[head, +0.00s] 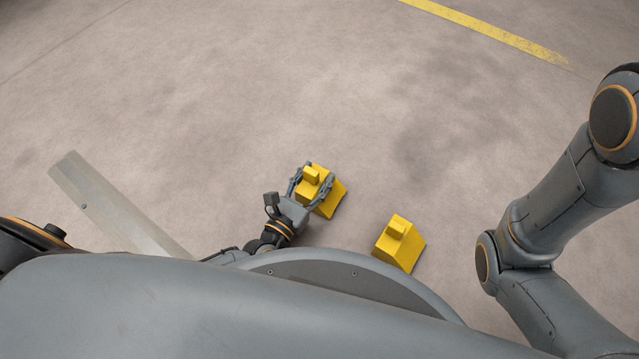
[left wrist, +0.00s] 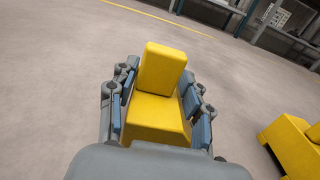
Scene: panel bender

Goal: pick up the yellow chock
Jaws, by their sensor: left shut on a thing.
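A yellow chock (head: 331,199) with a block-shaped knob on top is between the fingers of my left gripper (head: 311,183), left of a second chock in the head view. In the left wrist view the same chock (left wrist: 160,110) fills the space between the blue finger pads, and my left gripper (left wrist: 160,108) is shut on it. I cannot tell whether it touches the floor. The second yellow chock (head: 399,244) stands on the floor to the right, apart from the gripper; part of it shows at the right edge of the left wrist view (left wrist: 295,148). My right gripper is not in view.
The concrete floor (head: 230,90) is mostly clear. A yellow line (head: 490,31) crosses the far right. A flat grey metal strip (head: 112,205) lies at the left. In the left wrist view, dark framework (left wrist: 265,35) stands in the background at the upper right.

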